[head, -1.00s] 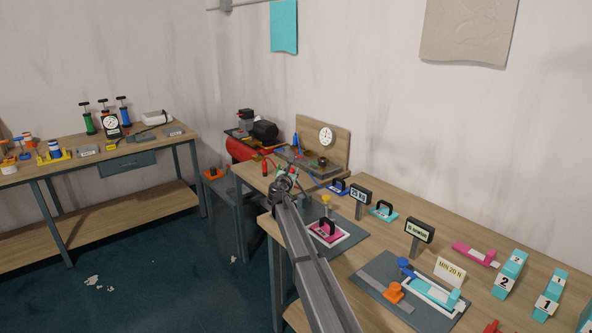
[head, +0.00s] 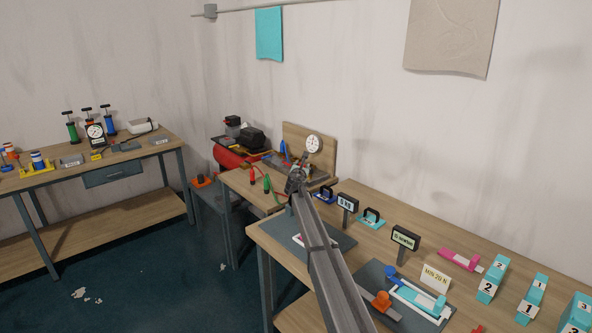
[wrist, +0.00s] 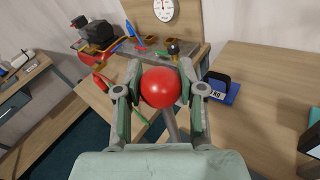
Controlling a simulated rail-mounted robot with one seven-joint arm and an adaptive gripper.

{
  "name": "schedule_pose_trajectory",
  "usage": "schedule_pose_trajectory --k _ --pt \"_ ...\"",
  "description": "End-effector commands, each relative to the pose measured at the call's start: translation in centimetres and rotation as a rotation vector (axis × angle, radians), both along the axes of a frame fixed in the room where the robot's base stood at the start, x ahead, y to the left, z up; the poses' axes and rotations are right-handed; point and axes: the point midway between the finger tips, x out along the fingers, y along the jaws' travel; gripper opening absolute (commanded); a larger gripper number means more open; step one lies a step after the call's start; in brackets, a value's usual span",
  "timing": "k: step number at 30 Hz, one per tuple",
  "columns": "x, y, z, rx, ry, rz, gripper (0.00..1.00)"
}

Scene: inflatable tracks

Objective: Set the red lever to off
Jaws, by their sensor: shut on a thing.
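A round red ball knob (wrist: 159,87) sits between the fingers of my gripper (wrist: 160,90) in the wrist view. The fingers touch it from both sides and are shut on it. A grey shaft (wrist: 171,125) runs down below the ball, so this looks like the red lever's knob. In the head view my gripper (head: 297,176) is at the far end of the bench, in front of the gauge board; it hides the knob there. The lever's base and any on or off marking are hidden or too small to read.
A round gauge (head: 313,144) stands on a wooden board (head: 290,133) behind. A red nozzle (head: 252,175) and a green nozzle (head: 266,184) stand left of my gripper. A blue handled block (wrist: 224,88) is to its right. Signs (head: 405,239) and mats line the bench.

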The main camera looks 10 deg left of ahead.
Motion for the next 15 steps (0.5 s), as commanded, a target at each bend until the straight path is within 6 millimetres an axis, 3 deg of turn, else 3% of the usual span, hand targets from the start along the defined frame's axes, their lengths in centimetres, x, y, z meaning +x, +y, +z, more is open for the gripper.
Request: schedule_pose_trajectory --k 15 --pt "0.72 -1.18 -0.52 -0.003 0.004 -0.009 0.00"
